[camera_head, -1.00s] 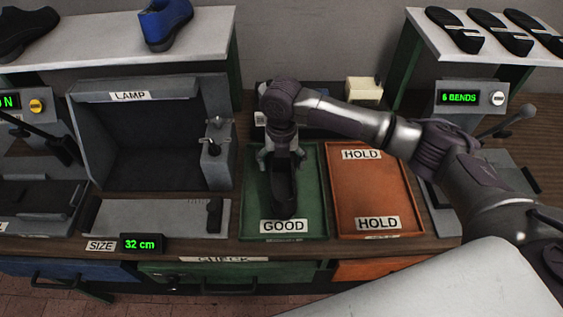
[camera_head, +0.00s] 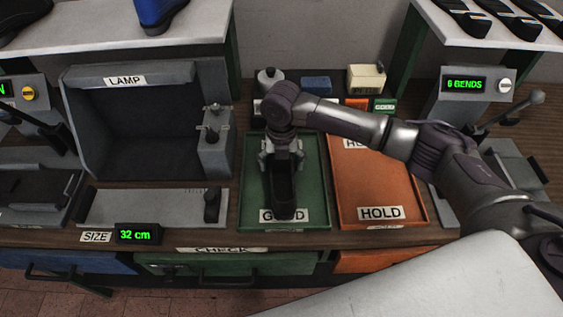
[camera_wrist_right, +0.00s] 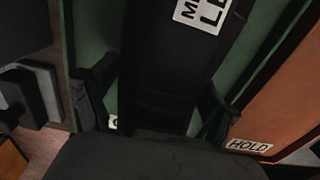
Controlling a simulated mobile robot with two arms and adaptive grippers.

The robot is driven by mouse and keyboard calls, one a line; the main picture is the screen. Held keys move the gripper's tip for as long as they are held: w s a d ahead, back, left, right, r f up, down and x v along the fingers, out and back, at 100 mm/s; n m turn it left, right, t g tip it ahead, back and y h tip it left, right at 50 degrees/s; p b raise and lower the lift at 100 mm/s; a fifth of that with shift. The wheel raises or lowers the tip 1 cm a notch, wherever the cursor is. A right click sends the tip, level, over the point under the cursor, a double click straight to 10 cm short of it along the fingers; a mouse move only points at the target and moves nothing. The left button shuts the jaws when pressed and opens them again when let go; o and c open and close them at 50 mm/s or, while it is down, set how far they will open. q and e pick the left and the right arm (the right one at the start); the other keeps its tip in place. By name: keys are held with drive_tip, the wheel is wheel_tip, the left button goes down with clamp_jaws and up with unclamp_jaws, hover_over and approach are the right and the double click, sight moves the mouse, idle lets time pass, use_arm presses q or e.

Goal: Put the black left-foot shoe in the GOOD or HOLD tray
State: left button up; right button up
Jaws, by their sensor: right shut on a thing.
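The black shoe (camera_head: 283,190) is in my right gripper (camera_head: 281,160), which is shut on it. Shoe and gripper are over the green GOOD tray (camera_head: 312,170), and the shoe's near end covers the middle of the GOOD label. I cannot tell whether the shoe touches the tray floor. In the right wrist view the shoe (camera_wrist_right: 165,70) lies between the two fingers (camera_wrist_right: 155,105), with a white label partly in view on it. The orange HOLD tray (camera_head: 375,185) is to the right and looks empty. My left gripper is out of view.
A grey LAMP box (camera_head: 140,125) and a size gauge (camera_head: 150,207) reading 32 cm stand to the left. A blue shoe (camera_head: 160,14) is on the left shelf, black shoes (camera_head: 465,20) on the right shelf. A "6 BENDS" display (camera_head: 465,85) stands right.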

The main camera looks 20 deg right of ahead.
drive_tip(key=shift+f, duration=0.45)
idle(0.3)
drive_tip(key=o, duration=1.3)
drive_tip(key=shift+c, duration=0.2)
